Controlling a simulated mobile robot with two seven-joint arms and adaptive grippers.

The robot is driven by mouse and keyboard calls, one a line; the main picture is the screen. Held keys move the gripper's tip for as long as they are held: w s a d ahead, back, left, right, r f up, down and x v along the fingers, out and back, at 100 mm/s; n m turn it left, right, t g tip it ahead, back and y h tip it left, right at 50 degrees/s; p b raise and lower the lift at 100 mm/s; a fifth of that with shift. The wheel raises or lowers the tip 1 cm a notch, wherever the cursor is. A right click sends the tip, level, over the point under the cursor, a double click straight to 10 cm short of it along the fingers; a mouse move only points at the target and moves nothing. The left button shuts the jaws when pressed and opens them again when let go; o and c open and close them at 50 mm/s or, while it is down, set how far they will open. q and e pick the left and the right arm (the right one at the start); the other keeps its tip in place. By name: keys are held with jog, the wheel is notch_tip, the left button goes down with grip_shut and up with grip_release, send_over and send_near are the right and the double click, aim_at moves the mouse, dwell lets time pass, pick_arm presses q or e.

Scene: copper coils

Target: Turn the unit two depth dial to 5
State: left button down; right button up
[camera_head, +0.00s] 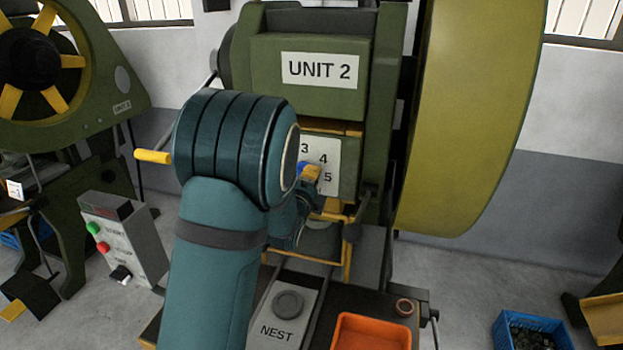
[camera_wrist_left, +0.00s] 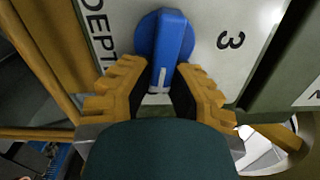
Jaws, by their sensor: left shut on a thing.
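The unit two depth dial (camera_wrist_left: 160,32) is a round blue knob with a raised grip bar and a white mark near the bar's lower end in the left wrist view. My left gripper (camera_wrist_left: 160,72) has its yellow fingers on either side of the bar and is shut on it. The dial plate (camera_head: 331,155) shows 3, 4 and 5 in the head view; my arm hides the rest. In the left wrist view the plate shows a 3 and part of the word DEPTH. I cannot tell which number the mark points at. My right gripper is not in view.
The green UNIT 2 press (camera_head: 265,75) stands ahead, its large yellow-green wheel (camera_head: 470,110) at right. Below are a NEST plate (camera_head: 268,318) and an orange tray (camera_head: 345,335). A control box (camera_head: 140,240) stands left. A blue crate (camera_head: 500,330) is on the floor at right.

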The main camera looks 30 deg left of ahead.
pick_arm(q)
jog(key=shift+a+r, duration=0.1)
jog(key=shift+r, duration=0.05)
jog(key=c, duration=0.9)
grip_release()
jog(key=shift+w, duration=0.1)
jog(key=v, duration=1.2)
